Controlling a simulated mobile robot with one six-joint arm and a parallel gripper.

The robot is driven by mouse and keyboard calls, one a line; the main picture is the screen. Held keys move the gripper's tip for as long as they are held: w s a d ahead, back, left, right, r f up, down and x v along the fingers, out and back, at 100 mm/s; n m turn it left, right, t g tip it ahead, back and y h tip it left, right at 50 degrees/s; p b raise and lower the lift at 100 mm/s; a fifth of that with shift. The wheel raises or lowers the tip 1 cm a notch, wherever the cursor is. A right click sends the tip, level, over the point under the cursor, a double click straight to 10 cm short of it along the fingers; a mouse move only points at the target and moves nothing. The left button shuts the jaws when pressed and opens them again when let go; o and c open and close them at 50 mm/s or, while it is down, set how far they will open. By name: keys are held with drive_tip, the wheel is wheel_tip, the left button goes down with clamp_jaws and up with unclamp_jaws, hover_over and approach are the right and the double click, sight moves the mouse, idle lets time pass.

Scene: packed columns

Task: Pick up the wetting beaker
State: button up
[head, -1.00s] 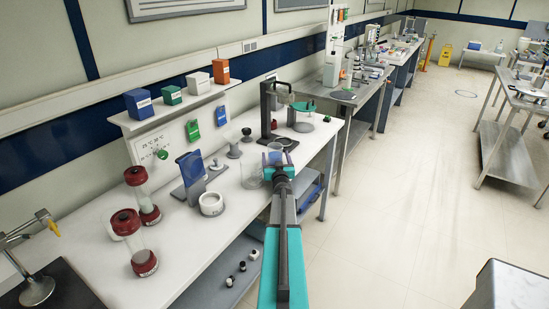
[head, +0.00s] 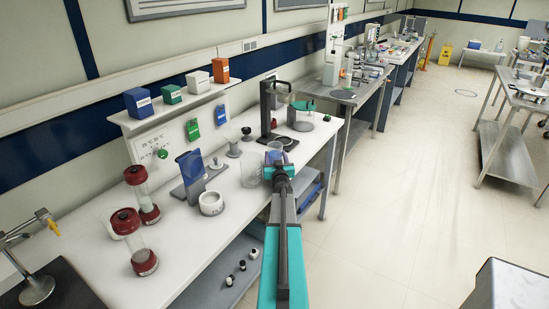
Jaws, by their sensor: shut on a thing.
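My gripper (head: 276,159) is at the right front edge of the white bench, at the end of my teal and dark arm. It is shut on a small clear beaker (head: 275,154), which I take to be the wetting beaker. The beaker looks upright, and its lower part is hidden by the gripper. I cannot tell whether its base touches the bench. A second clear glass beaker (head: 251,176) stands on the bench just left of my gripper.
A dark stand (head: 266,110) rises behind the gripper. A white ring-shaped dish (head: 211,204), a blue panel (head: 191,170) and red-capped columns (head: 143,261) stand to the left. A shelf (head: 170,111) with several boxes is on the wall.

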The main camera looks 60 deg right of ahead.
sight(276, 150)
drive_tip(key=shift+r, duration=0.15)
drive_tip(key=shift+r+b, duration=0.3)
drive_tip(key=shift+r, duration=0.55)
drive_tip(key=shift+s+a+r, duration=0.15)
drive_tip(key=shift+r, duration=0.25)
drive_tip(key=shift+s+a+r, duration=0.1)
drive_tip(key=shift+r, duration=0.3)
drive_tip(key=s+d+r+b+v, duration=0.1)
drive_tip(key=b+v, duration=0.1)
drive_tip(key=v, duration=1.3)
drive_tip(key=shift+s+r, duration=0.25)
drive_tip(key=shift+s, duration=0.1)
